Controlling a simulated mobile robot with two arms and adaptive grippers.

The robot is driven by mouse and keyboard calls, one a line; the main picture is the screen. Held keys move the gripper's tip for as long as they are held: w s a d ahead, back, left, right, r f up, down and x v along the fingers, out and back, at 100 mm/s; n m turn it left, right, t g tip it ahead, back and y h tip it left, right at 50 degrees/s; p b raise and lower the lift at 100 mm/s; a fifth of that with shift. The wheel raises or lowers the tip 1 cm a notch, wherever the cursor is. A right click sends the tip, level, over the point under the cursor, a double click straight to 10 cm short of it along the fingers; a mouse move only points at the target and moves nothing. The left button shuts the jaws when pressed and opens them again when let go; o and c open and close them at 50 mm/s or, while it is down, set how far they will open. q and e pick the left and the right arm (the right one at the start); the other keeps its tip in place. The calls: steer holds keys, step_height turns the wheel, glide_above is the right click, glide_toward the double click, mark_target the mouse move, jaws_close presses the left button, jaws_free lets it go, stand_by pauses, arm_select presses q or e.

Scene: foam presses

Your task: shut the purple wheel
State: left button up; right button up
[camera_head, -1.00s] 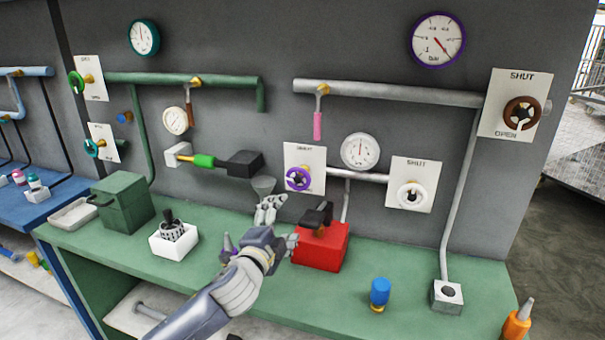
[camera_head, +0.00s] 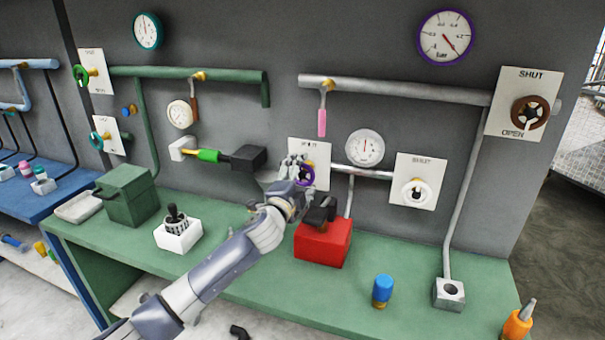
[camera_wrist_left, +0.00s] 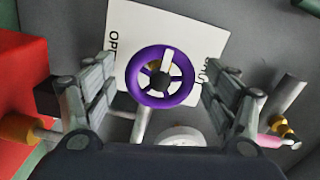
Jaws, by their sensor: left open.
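The purple wheel (camera_wrist_left: 138,90) is a spoked handwheel with a dark hub and a pale mark on its rim. It is mounted in front of a white plate (camera_wrist_left: 195,35) lettered OPEN and SHUT. In the head view the purple wheel (camera_head: 308,174) is partly hidden behind my left gripper (camera_head: 292,172). In the left wrist view my left gripper (camera_wrist_left: 160,95) is open, with one finger on each side of the wheel. I cannot tell whether the fingers touch it. My right gripper is not in view.
A red box (camera_head: 322,243) with a dark top stands on the green bench (camera_head: 220,270) just below the wheel. A white wheel (camera_head: 416,193) and a white gauge (camera_head: 364,148) are to the right. A pink-handled lever (camera_head: 322,122) hangs above.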

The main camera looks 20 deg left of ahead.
arm_select(q)
steer(key=shift+w, duration=0.65)
steer(key=c, duration=1.1)
